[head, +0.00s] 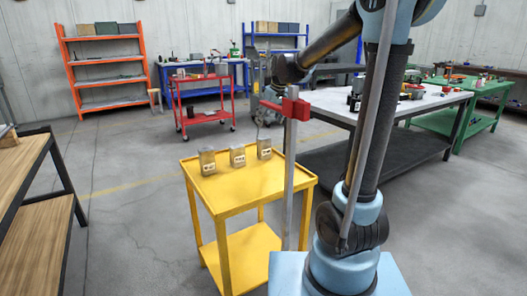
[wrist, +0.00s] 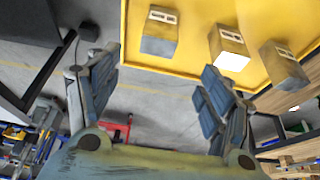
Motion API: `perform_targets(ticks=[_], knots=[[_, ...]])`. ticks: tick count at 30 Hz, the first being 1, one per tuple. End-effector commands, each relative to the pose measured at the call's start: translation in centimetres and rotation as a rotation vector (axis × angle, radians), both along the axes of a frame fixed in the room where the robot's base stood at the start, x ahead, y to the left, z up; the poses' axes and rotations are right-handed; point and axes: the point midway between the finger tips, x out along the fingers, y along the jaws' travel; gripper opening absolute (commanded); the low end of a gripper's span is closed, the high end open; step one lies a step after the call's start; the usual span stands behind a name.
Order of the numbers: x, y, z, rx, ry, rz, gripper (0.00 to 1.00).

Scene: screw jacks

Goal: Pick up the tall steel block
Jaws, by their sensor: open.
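Three grey-tan steel blocks with pale labels stand apart on the top of a yellow cart (head: 232,194). In the head view they are the left block (head: 207,162), the middle block (head: 237,157) and the right block (head: 264,150). The left one looks tallest there, but it is also nearer, so I cannot tell surely which is tall. The wrist view shows all three, at the left (wrist: 159,38), middle (wrist: 229,50) and right (wrist: 283,67). My gripper (wrist: 160,68) is open with nothing between its fingers. In the head view it is hard to make out.
The yellow cart top (wrist: 190,64) has free room around the blocks. A wooden-topped bench (head: 22,168) stands left and a white-topped table (head: 385,105) right. A red cart (head: 205,116) stands behind, with orange shelves (head: 103,71) farther back. Open floor surrounds the yellow cart's left side.

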Motion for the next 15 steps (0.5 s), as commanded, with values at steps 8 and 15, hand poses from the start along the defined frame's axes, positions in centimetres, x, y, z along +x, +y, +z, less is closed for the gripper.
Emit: perform_targets(ticks=[8,15], knots=[[1.3,0.9,-3.2,0.000,-0.001,0.003,0.73],[2.4,1.7,-6.6,0.000,-0.001,0.004,0.73]])
